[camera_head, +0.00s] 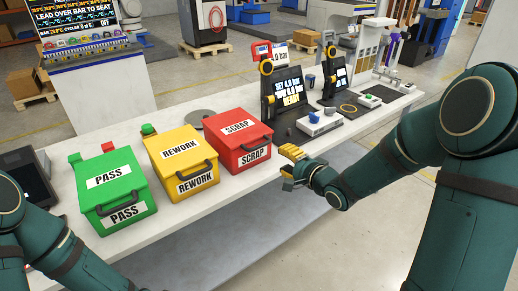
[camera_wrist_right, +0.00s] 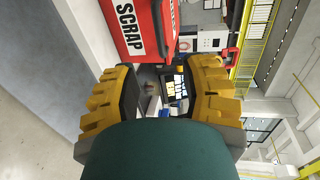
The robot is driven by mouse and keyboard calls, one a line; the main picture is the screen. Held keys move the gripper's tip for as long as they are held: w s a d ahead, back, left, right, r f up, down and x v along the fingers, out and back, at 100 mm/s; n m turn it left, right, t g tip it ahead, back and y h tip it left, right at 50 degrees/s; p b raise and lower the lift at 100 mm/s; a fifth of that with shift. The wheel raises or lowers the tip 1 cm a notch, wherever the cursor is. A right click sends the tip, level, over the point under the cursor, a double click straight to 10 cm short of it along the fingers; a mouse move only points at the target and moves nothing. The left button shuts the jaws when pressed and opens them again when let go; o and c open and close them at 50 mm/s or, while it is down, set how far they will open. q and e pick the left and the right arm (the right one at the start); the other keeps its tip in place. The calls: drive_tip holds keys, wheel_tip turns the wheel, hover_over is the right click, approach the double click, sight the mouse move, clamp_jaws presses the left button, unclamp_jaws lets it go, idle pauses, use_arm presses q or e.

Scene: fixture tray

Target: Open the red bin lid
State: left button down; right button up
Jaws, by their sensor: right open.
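The red bin (camera_head: 238,140) stands on the white bench, labelled SCRAP on its lid (camera_head: 238,126) and on its front. Its lid is down, with a dark handle (camera_head: 256,143) at the front. My right gripper (camera_head: 290,162) is open and empty, just right of the red bin's front corner and apart from it. In the right wrist view the two yellow fingers (camera_wrist_right: 165,93) are spread, and part of the red bin (camera_wrist_right: 138,25) shows beyond them at the top. My left arm shows at the lower left, but its gripper is out of view.
A yellow REWORK bin (camera_head: 182,162) and a green PASS bin (camera_head: 115,189) stand left of the red bin, lids down. Dark display screens (camera_head: 290,92) and a small white box (camera_head: 319,123) stand to the right on the bench (camera_head: 213,203). The floor in front is clear.

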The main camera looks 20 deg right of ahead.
sight(260, 147)
drive_tip(key=b+x, duration=0.1)
drive_tip(key=x, duration=1.2)
drive_tip(key=shift+w+a+f, duration=0.1)
drive_tip(key=shift+w, duration=0.05)
clamp_jaws()
